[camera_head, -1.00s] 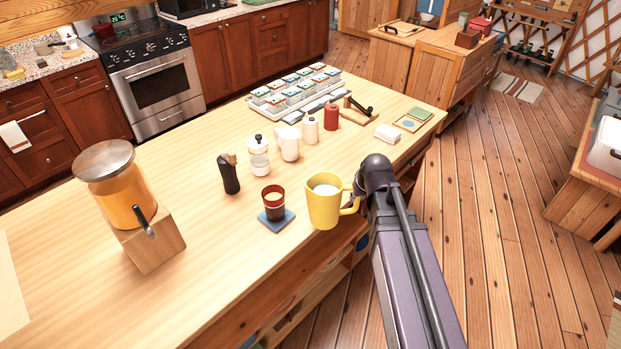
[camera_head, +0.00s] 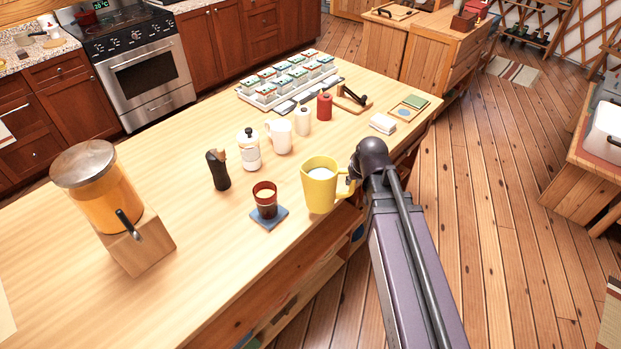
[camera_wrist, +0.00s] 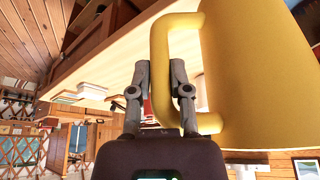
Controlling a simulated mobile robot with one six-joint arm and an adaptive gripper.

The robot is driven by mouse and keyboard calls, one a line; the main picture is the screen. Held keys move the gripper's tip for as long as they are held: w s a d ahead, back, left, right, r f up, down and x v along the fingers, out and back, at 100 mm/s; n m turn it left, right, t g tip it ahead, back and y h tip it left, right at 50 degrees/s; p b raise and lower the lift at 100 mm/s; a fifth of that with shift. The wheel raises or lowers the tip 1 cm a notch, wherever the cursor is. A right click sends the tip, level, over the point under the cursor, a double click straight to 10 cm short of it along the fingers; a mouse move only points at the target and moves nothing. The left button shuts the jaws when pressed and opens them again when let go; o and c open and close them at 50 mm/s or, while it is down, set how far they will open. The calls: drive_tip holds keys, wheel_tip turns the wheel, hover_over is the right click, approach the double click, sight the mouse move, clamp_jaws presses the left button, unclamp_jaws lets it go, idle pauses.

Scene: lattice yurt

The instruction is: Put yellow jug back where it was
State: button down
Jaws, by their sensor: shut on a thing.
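The yellow jug (camera_head: 319,188), with something pale inside, is upright at the front edge of the wooden counter (camera_head: 185,262). I cannot tell whether its base touches the top. My gripper is shut on the jug's handle; in the wrist view its fingertips (camera_wrist: 160,75) are at the handle, and the jug's yellow wall (camera_wrist: 245,75) fills the right side. In the head view my arm hides most of the gripper. A dark red cup (camera_head: 265,196) on a blue coaster (camera_head: 270,219) stands just left of the jug.
A white mug (camera_head: 279,137), white pot (camera_head: 248,150), dark grinder (camera_head: 217,170) and red bottle (camera_head: 324,107) stand behind. An orange dispenser (camera_head: 100,195) on a wooden block is at left. A tray of small boxes (camera_head: 290,80) lies further back. Bare counter lies between dispenser and cup.

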drive_tip(key=w+a+f+b, duration=0.1)
drive_tip(key=w+a, duration=0.3)
drive_tip(key=w, duration=1)
drive_tip(key=shift+f, duration=0.2)
drive_tip(key=shift+w, duration=0.2)
drive_tip(key=shift+b+x, duration=1.9)
drive_tip(key=shift+b, duration=0.1)
drive_tip(key=shift+s+d+f, duration=0.1)
drive_tip(key=shift+s+f, duration=0.05)
drive_tip(key=shift+f, duration=0.1)
drive_tip(key=c, duration=0.6)
unclamp_jaws()
drive_tip(key=shift+r, duration=0.2)
drive_tip(key=p+v, duration=1.1)
drive_tip(key=v, duration=0.1)
